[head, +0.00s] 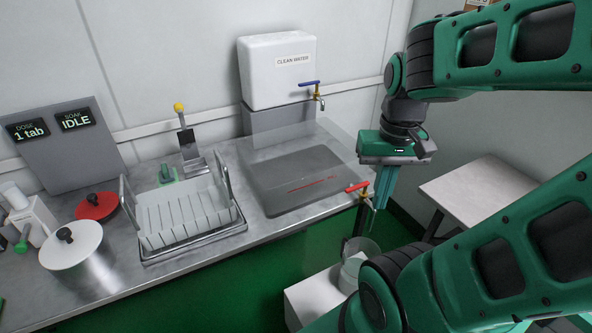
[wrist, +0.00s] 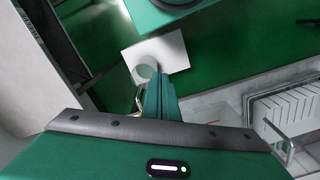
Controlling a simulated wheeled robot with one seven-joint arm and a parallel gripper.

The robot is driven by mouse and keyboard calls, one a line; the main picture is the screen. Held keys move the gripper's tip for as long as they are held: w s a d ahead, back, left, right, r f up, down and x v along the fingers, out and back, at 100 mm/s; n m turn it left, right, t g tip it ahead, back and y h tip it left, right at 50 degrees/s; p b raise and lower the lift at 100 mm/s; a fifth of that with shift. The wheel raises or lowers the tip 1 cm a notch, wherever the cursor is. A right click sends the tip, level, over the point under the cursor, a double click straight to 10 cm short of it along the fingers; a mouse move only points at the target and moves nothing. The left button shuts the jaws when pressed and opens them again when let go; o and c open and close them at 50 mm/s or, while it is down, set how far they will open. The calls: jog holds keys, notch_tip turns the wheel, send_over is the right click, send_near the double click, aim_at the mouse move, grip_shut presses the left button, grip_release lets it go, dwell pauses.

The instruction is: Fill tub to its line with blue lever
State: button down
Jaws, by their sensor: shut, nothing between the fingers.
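The clear tub (head: 258,140) stands on the counter, with a dark grey floor and a red line (head: 318,184) low on it. I cannot tell whether it holds water. The blue lever (head: 309,83) sits on the brass tap of the white CLEAN WATER tank (head: 278,72), above the tub's back right; it points sideways to the left. No stream shows under it. My gripper (head: 381,204) is shut and empty, pointing down right of the tub, near the red lever (head: 357,186) of a lower tap. In the wrist view its fingers (wrist: 160,82) are together. The blue lever is not seen there.
A clear bucket (head: 350,274) stands on a white stand (head: 307,299) below the lower tap; both show in the wrist view. A white table (head: 480,195) is right.

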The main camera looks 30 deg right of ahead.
jog(key=c, duration=2.1)
grip_release()
jog(key=shift+s+r, duration=0.1)
jog(key=shift+s, duration=0.1)
jog(key=shift+o, duration=1.2)
jog(key=shift+w+a+r+n+t, duration=0.2)
jog(key=shift+w+r+n+t, duration=0.05)
jog(key=shift+w+n+t, duration=0.05)
jog(key=w+a+f+n+t+y, duration=0.1)
jog(key=w+a+t, duration=0.25)
jog(key=w, duration=0.75)
jog(key=w+a+f+n+t+y, duration=0.15)
jog(key=w+a, duration=0.25)
jog(key=w, duration=0.6)
jog(key=w+a+f+t+y, duration=0.1)
jog(key=w+a+t, duration=0.25)
jog(key=w, duration=0.75)
jog(key=m+t+h, duration=0.5)
jog(key=m+t, duration=0.4)
jog(key=m, duration=0.7)
send_near(305, 85)
jog(key=shift+n, duration=0.25)
jog(key=w, duration=0.7)
jog(key=w+d, duration=0.1)
jog(key=w, duration=0.2)
jog(key=shift+w, duration=0.4)
